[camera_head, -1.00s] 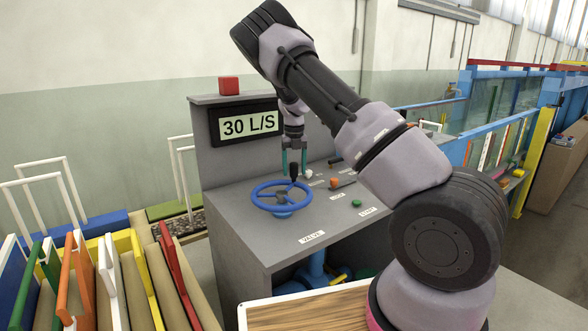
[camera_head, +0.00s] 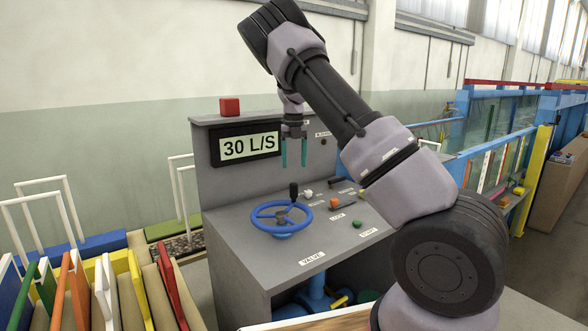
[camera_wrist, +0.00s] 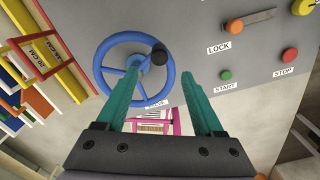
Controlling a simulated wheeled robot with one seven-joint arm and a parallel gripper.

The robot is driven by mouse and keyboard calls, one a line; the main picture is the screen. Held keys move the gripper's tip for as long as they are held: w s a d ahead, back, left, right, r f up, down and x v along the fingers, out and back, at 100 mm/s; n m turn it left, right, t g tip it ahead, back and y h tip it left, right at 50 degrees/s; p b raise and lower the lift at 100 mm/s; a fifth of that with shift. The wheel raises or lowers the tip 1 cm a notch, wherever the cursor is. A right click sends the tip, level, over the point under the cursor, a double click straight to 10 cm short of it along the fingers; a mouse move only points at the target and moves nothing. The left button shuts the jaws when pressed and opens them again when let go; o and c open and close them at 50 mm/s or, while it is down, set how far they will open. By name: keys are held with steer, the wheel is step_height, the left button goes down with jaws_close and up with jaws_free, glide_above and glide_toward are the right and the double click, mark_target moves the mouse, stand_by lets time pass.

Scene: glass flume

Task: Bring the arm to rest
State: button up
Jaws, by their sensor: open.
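My gripper (camera_head: 294,153) is open and empty, its teal fingers pointing down above the console's sloping top. It is apart from the blue valve wheel (camera_head: 270,228), which lies below it and has a dark knob on its rim. In the wrist view my open gripper (camera_wrist: 160,98) shows its two fingers apart, with the wheel (camera_wrist: 101,65) beyond them. Nothing is between the fingers.
The grey console (camera_head: 240,262) carries a display (camera_head: 249,145) reading 30 L/S, a red block (camera_head: 230,106) on top, a lock lever (camera_head: 342,202) and a green start button (camera_head: 357,223). Coloured panels (camera_head: 95,290) stand in a rack at lower left. A glass flume (camera_head: 495,110) is at right.

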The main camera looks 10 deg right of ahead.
steer(key=s+d+r+n+t+y, duration=0.2)
steer(key=s+r+n, duration=0.6)
steer(key=s+r, duration=0.15)
steer(key=s+d+r+n+t+y, duration=0.1)
steer(key=s+d+r+n+y, duration=0.1)
steer(key=s+r+n, duration=0.7)
steer(key=s+a+r+n+t+h, duration=0.1)
steer(key=s+n+t, duration=0.3)
steer(key=s+n, duration=1.1)
steer(key=s+r+h, duration=0.1)
steer(key=s, duration=0.4)
steer(key=shift+s+a, duration=0.15)
steer(key=shift+a, duration=0.25)
stand_by(2.0)
